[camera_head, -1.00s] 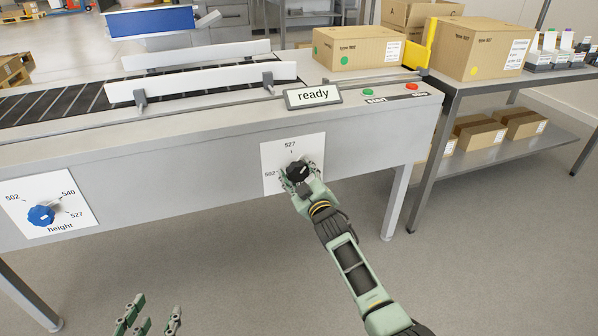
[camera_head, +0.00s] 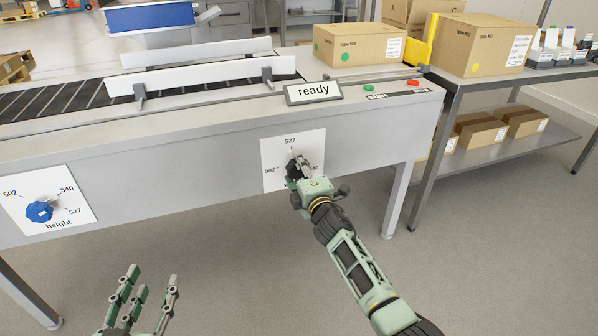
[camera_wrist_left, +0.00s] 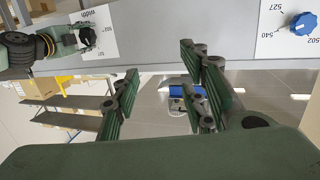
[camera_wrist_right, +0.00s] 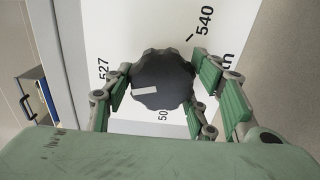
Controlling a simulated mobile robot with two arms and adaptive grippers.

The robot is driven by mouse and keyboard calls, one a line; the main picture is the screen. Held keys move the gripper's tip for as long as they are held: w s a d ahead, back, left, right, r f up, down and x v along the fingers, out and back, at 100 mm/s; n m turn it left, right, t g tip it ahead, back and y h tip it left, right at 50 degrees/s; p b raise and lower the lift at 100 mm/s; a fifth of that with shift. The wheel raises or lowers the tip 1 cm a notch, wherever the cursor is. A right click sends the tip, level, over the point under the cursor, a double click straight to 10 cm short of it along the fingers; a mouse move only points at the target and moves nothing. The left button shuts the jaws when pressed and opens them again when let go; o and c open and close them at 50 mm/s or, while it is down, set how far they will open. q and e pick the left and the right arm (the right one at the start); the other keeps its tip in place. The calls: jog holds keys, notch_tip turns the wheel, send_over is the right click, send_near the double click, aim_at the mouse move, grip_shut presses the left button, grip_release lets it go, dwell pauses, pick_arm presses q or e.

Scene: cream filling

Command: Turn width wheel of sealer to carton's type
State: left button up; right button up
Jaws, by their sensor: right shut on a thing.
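The black width wheel (camera_wrist_right: 172,76) sits on a white panel (camera_head: 272,151) on the sealer's front, marked 502, 527 and 540. In the right wrist view its white mark (camera_wrist_right: 145,88) points left, close to the 527 label and slightly toward 502. My right gripper (camera_head: 296,168) is shut on this wheel, its fingers around the rim. A carton (camera_head: 358,48) with a green dot lies on the sealer's top; its type number is too small to read surely. My left gripper (camera_head: 150,285) is open and empty, low in front, apart from the sealer (camera_head: 200,165).
A blue height wheel (camera_head: 39,212) is on the panel at left. A ready sign (camera_head: 313,93), a green button (camera_head: 368,88) and a red button (camera_head: 413,82) are on top. A shelf table (camera_head: 455,85) at right bears another carton (camera_head: 478,46). Floor in front is clear.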

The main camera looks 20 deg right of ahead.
jog(key=n, duration=0.2)
jog(key=shift+d+r+n, duration=0.1)
jog(key=shift+r+n, duration=0.05)
jog(key=shift+n, duration=1.15)
jog(key=n, duration=0.2)
jog(key=shift+n+b, duration=0.3)
jog(key=shift+n, duration=0.1)
jog(key=n, duration=0.2)
jog(key=shift+w+n, duration=0.1)
jog(key=shift+n, duration=0.7)
jog(key=n+p, duration=0.1)
jog(key=n, duration=0.1)
jog(key=shift+n, duration=0.3)
pick_arm(q)
jog(key=shift+s+a+f+g+y, duration=0.1)
jog(key=shift+s+f+g+y, duration=0.1)
jog(key=shift+f+g, duration=0.3)
jog(key=shift+s+a+f+g+y, duration=0.15)
jog(key=shift+s+f+g, duration=0.1)
jog(key=shift+f, duration=0.5)
jog(key=shift+s+a+f+g+y, duration=0.15)
jog(key=shift+f+g, duration=0.2)
jog(key=shift+f, duration=0.25)
pick_arm(e)
jog(key=shift+a+n, duration=0.15)
jog(key=shift+n, duration=0.6)
jog(key=shift+a+n, duration=0.15)
jog(key=shift+n, duration=0.6)
